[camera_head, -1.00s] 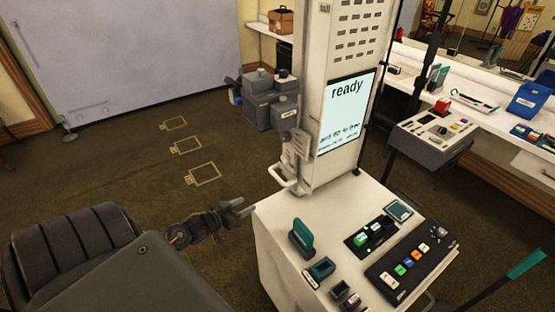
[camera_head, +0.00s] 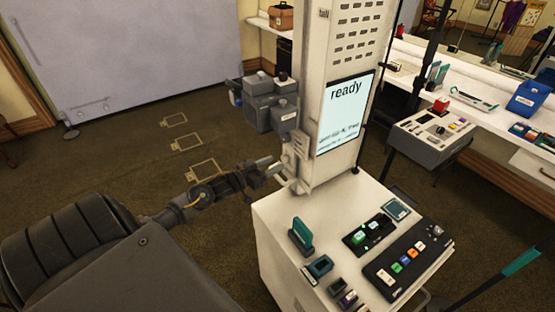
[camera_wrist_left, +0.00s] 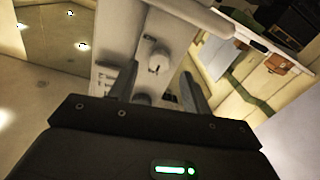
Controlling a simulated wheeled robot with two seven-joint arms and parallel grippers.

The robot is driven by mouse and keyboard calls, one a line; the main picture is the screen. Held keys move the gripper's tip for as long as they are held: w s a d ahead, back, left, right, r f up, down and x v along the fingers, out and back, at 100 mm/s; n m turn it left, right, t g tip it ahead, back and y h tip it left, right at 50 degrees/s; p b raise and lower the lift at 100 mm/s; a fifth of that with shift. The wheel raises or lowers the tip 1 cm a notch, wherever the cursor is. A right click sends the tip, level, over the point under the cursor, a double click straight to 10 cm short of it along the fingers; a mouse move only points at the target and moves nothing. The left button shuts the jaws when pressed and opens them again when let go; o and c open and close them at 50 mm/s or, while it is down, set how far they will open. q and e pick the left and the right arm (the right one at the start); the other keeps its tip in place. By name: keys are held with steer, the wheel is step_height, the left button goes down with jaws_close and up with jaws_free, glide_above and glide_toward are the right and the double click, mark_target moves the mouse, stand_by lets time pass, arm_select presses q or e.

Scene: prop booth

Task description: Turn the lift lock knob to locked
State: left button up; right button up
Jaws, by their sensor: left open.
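The white lift column (camera_head: 338,120) stands on a white cabinet, with a grey bracket on its left side. In the left wrist view, a light plate on the column carries a round knob with a pointer (camera_wrist_left: 157,62). A second round knob (camera_wrist_left: 142,98) sits lower, between my fingers in the picture. I cannot read labels to tell which is the lift lock knob or its setting. My left gripper (camera_head: 270,170) is open and empty, close to the column's lower left side. It also shows in the left wrist view (camera_wrist_left: 160,88). Contact cannot be told. My right gripper is out of view.
A screen (camera_head: 345,112) on the column reads "ready". The cabinet top (camera_head: 280,215) holds a dark button panel (camera_head: 408,258), a green-button block (camera_head: 367,235) and small teal items. A grey console (camera_head: 432,140) stands right.

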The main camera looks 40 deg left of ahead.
mark_target(285, 158)
arm_select(q)
steer(key=shift+x, duration=1.45)
steer(key=c, duration=1)
